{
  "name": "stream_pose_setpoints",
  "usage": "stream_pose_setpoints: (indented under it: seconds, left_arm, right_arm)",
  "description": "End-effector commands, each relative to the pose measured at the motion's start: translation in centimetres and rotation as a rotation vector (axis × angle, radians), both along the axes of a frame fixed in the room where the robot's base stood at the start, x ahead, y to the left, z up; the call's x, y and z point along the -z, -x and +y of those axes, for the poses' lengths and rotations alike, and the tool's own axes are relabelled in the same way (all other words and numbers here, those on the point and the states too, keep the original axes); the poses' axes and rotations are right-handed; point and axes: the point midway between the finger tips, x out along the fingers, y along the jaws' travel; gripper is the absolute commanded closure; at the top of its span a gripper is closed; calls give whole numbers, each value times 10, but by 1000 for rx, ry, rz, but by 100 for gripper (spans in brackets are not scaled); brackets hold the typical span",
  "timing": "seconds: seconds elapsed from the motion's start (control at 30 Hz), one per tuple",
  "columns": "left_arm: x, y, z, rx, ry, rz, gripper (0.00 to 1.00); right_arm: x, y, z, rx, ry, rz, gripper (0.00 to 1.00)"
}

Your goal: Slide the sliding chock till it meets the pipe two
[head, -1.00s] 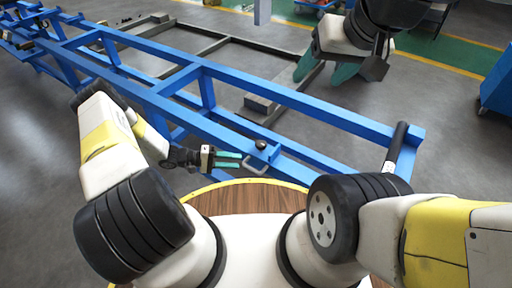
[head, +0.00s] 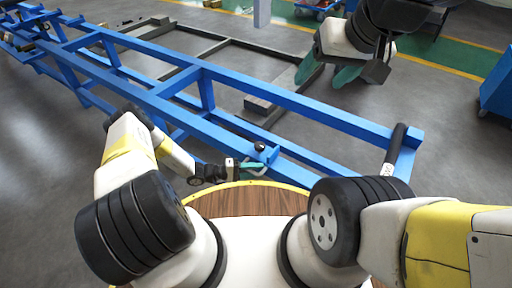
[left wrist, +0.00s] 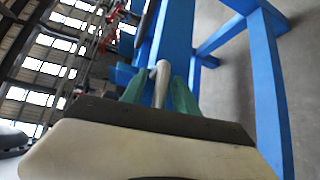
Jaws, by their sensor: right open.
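The sliding chock seems to be the small blue block with a black knob (head: 260,147) and a grey looped handle (head: 257,175) on the near rail of the blue frame. My left gripper (head: 262,168) is at this handle; in the left wrist view its teal fingers stand on either side of the grey handle bar (left wrist: 161,84). Whether they press on it I cannot tell. A dark pipe (head: 396,145) with a pale lower end lies at the frame's right end; whether it is pipe two is unclear. My right gripper (head: 320,79) is open and empty, raised beyond the frame.
The long blue frame (head: 300,107) runs from upper left to right, with cross bars and open gaps. A dark grey frame (head: 205,47) lies on the floor behind it. A round wooden top with a yellow rim (head: 238,203) is close in front. A blue cabinet (head: 497,88) stands at right.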

Motion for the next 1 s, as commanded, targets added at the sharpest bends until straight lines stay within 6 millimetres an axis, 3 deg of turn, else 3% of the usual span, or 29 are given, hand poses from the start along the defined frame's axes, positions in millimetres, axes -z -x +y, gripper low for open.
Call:
stream_pose_setpoints:
  seconds: [0.3,0.47,0.5,1.0]
  left_arm:
    - [0,0,-3,1,0,0,66]
    - [1,0,-3,0,-2,0,98]
    - [1,0,-3,0,-3,0,100]
    - [5,2,-2,1,-10,5,100]
  right_arm:
    - [0,0,0,0,0,0,36]
    - [0,0,0,0,0,0,36]
    - [0,0,0,0,0,0,36]
    - [0,0,0,0,0,0,36]
